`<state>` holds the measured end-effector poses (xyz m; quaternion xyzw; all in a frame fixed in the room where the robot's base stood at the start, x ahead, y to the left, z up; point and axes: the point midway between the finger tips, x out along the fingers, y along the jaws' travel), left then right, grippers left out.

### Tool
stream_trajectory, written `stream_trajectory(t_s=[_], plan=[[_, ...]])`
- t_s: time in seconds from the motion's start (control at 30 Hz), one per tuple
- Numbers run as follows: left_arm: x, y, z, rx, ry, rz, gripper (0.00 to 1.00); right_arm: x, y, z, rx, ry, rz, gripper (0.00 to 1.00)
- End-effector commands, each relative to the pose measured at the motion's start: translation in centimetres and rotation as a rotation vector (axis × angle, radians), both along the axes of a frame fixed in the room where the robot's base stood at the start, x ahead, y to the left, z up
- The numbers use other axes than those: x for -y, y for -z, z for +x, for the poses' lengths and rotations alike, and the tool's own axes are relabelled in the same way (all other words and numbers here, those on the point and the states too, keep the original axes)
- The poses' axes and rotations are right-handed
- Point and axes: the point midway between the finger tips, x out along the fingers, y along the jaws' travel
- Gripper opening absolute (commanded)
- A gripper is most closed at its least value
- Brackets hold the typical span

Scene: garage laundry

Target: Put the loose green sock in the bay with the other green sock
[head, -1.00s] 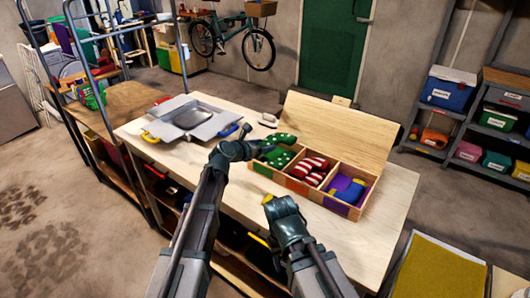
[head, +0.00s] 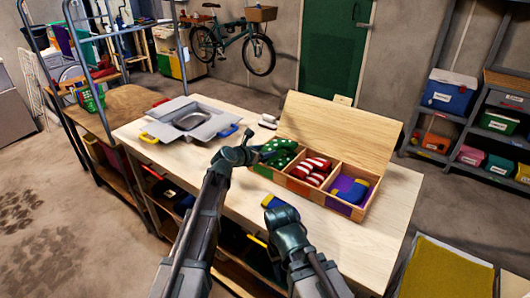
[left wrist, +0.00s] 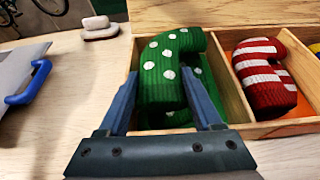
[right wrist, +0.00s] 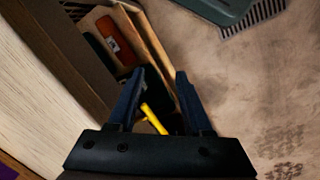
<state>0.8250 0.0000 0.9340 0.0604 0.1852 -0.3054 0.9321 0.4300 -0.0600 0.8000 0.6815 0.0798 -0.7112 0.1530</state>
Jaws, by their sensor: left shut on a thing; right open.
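The green sock with white dots (left wrist: 165,75) is between the fingers of my left gripper (left wrist: 160,90), which is shut on it. The sock is over the left bay of the wooden box (head: 313,190). Behind and below it, more green knit (left wrist: 205,88) shows in that bay, mostly hidden by the held sock. In the head view the dotted green (head: 279,156) is at the left bay, and I cannot separate the two socks there. My right gripper (right wrist: 161,76) is open and empty, in front of the workbench's near edge.
The middle bay holds red-and-white striped socks (head: 312,170); the right bay holds a blue and yellow one (head: 352,188). A raised wooden panel (head: 335,130) stands behind the box. A grey tray (head: 190,122) with coloured handles is left on the workbench (head: 375,245). A pale object (left wrist: 98,27) lies behind.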

Motion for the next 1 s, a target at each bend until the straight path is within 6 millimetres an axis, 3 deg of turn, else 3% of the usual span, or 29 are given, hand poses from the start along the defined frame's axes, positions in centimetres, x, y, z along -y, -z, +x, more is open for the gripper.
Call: stream_trajectory(t_s=[0.43,0.47,0.6,1.0], plan=[[0.0,1.1,0.0,0.000,0.000,0.000,0.13,0.0,1.1,0.0,0.000,0.000,0.000,0.50],[0.0,1.1,0.0,0.000,0.000,0.000,0.70,0.0,1.1,0.0,0.000,0.000,0.000,0.50],[0.0,1.1,0.0,0.000,0.000,0.000,0.95,0.0,1.1,0.0,0.000,0.000,0.000,0.50],[-0.1,0.1,0.1,0.001,-0.003,0.000,0.97,0.0,0.1,0.0,0.000,0.000,0.000,0.50]])
